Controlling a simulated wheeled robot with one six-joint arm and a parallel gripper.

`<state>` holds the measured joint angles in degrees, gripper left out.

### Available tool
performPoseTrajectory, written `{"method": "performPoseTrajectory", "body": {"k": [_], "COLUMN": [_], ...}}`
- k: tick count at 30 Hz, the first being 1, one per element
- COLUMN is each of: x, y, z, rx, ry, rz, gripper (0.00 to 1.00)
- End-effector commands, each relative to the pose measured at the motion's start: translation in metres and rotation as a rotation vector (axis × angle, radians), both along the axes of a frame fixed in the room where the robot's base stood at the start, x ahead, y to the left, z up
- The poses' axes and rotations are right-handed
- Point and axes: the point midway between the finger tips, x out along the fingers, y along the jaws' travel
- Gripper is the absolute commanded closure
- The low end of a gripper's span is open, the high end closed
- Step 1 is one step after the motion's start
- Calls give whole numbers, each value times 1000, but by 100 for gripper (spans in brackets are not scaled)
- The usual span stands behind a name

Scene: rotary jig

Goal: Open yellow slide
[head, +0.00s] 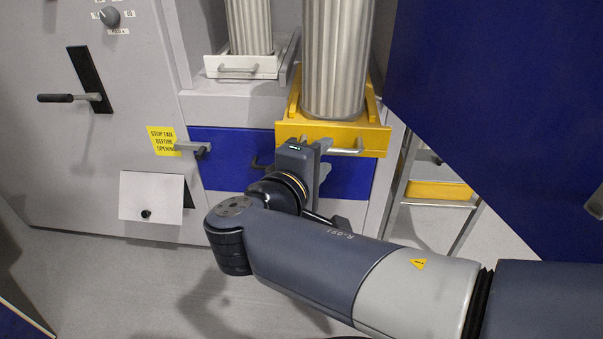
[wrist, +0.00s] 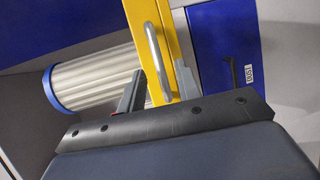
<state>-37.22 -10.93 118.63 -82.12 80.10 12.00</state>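The yellow slide (head: 290,131) is a tray with a yellow front and side rails, carrying a tall ribbed metal cylinder (head: 337,55). A grey bar handle (head: 347,152) is on its front. The wrist view shows the yellow front (wrist: 138,12) and the handle (wrist: 154,50) close up, running lengthwise away from me. My gripper (wrist: 158,88) is open, with one finger on each side of the handle's near end. Gaps show between fingers and bar. In the head view my gripper (head: 315,146) is at the handle's left part, and my wrist hides some of the front.
A white slide (head: 242,67) with another ribbed cylinder (head: 249,25) stands behind left. A blue panel (head: 230,150) lies below the yellow slide. A lever (head: 75,98) and a white flap (head: 150,198) are on the left cabinet. A large blue panel (head: 500,90) fills the right.

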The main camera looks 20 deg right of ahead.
Motion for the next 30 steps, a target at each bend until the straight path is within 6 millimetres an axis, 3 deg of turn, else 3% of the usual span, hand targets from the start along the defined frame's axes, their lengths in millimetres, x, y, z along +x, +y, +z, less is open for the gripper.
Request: {"method": "performPoseTrajectory", "body": {"k": [18,30], "x": [-50,-64], "y": [52,65], "z": [15,17], "rx": [0,-1], "ry": [1,1], "rz": [5,1], "gripper": [67,67]}}
